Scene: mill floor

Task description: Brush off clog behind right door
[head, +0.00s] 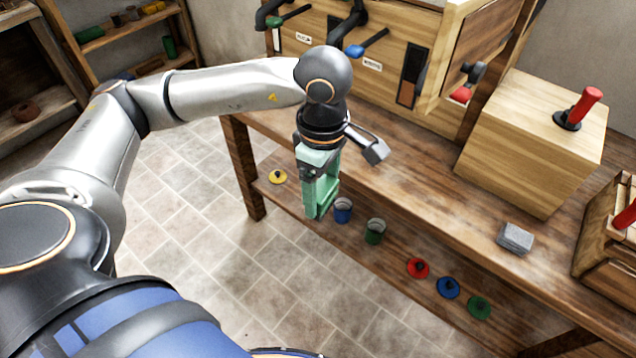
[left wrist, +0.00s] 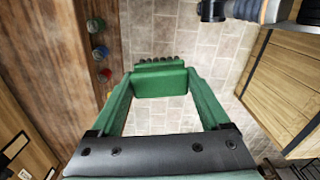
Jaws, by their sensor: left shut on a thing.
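My left gripper (head: 320,208) hangs fingers down in front of the bench's front edge, above the lower shelf. In the left wrist view its green fingers are shut on a green block with a row of dark tufts (left wrist: 158,66), which looks like a brush. In the head view the block cannot be told apart from the green fingers. The wooden machine (head: 335,42) stands on the bench, up and right of the gripper. A framed wooden panel (head: 487,38) at its right may be the right door. No clog is visible. My right gripper is out of view.
The bench top (head: 420,180) is bare in front of the machine. A grey block (head: 515,238) and a wooden box with a red lever (head: 530,140) stand at right. Cups and coloured lids sit on the lower shelf (head: 330,240). Tiled floor (head: 215,250) lies open at left.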

